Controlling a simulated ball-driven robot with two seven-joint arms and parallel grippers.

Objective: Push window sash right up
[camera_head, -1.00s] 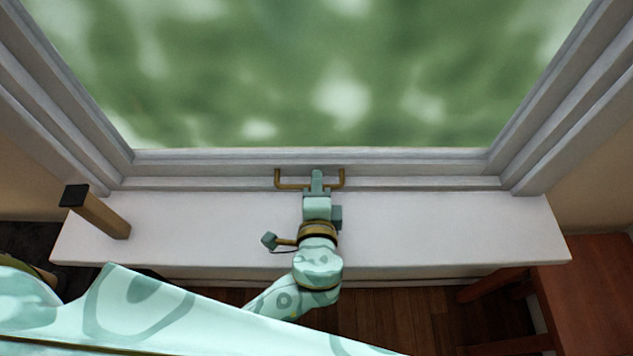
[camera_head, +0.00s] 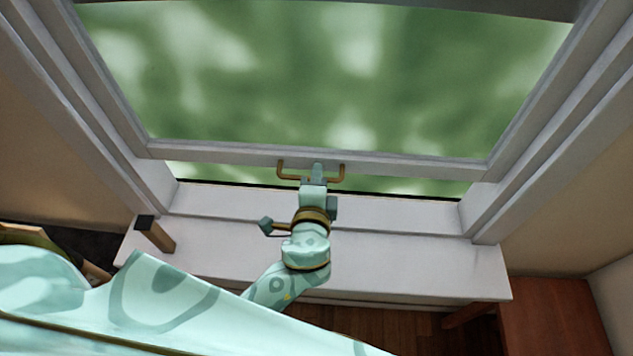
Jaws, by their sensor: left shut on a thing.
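The window sash (camera_head: 400,163) has a pale grey bottom rail and a large glass pane with blurred green beyond. It stands raised above the sill, with a strip of green showing in the gap below its rail. A brass handle (camera_head: 338,178) is fixed on the middle of the rail. My left gripper (camera_head: 317,172) is shut on the handle's middle, and its fingers partly hide the bar. My left arm reaches up to it from the lower left. My right gripper is not in view.
The white sill (camera_head: 400,265) lies below, mostly bare. Thick grey frame jambs flank the sash on both sides. A reddish wooden piece of furniture (camera_head: 555,315) is at the lower right.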

